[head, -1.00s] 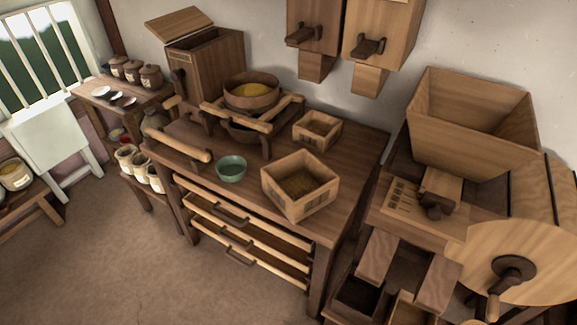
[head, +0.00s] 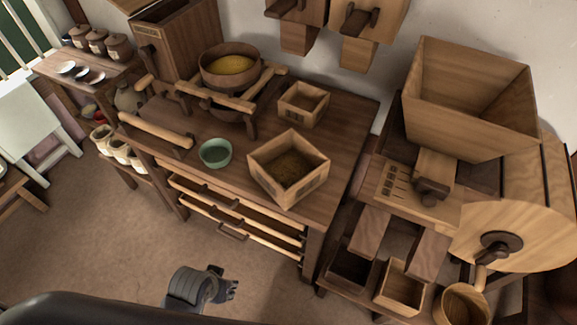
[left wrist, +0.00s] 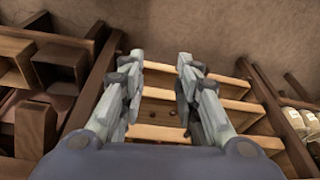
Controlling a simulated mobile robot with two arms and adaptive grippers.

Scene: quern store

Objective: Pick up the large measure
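The large measure is most likely the bigger square wooden box (head: 288,168) near the front right of the workbench top in the head view. It is open at the top, with a speckled brown inside. A smaller square wooden box (head: 303,104) stands behind it. My left gripper (head: 232,290) is low in front of the bench drawers, below and left of the large box and well apart from it. The left wrist view shows its two fingers (left wrist: 160,85) apart with nothing between them; the large box does not show there. My right gripper is not in view.
A green bowl (head: 215,153) stands left of the large box. Behind is a quern frame with a pan of yellow grain (head: 229,65). Slightly open drawers (head: 235,210) face the floor. A mill with a hopper (head: 470,100) and bins (head: 400,288) stands right. The bench's front right corner is clear.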

